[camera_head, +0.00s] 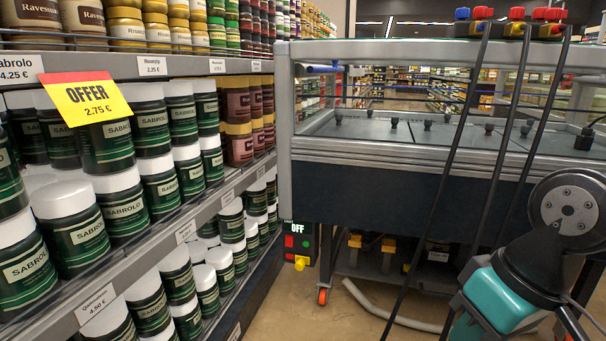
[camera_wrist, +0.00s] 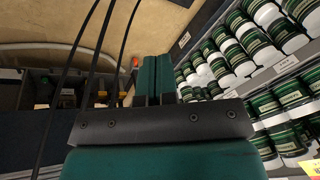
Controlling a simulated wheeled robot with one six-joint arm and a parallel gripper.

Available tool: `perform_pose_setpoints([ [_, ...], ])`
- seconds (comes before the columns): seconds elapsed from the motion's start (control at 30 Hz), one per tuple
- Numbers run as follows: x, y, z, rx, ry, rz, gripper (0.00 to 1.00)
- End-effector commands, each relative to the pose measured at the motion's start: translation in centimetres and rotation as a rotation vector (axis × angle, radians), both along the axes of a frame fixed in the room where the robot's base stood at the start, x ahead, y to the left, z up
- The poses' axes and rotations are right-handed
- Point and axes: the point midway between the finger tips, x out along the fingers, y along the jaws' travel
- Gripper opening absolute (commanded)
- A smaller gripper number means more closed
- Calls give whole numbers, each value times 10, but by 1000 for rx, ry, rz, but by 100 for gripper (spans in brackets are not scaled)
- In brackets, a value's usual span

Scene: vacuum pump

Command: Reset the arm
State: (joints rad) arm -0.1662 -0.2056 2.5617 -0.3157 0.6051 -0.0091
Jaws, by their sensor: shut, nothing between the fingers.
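My gripper (camera_wrist: 155,66) shows in the wrist view as two dark green fingers side by side, shut with nothing between them. It points over the tan floor (camera_wrist: 80,25), with shelved jars to its right and the dark underside of the machine to its left. It touches nothing that I can see. In the head view my arm, with teal and black links, is at the lower right, in front of the machine (camera_head: 385,180). I cannot make out the fingers in the head view.
Shelves of green Sabrolo jars (camera_head: 85,238) line the left side, with a yellow offer tag (camera_head: 88,98). A control box (camera_head: 299,243) reading OFF sits at the machine's lower left. Dark hoses (camera_head: 436,190) hang in front of the machine. Some floor (camera_head: 285,310) is bare between shelf and machine.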

Motion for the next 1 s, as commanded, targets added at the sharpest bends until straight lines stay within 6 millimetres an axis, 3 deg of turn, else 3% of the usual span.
perform_pose_setpoints([
  [0.03,-16,16,43,29,3,88,0],
  [0.13,-57,43,99,76,25,284,0],
  [0.8,-49,39,355,70,30,246,0],
  [1.0,-49,39,420,70,30,246,0],
])
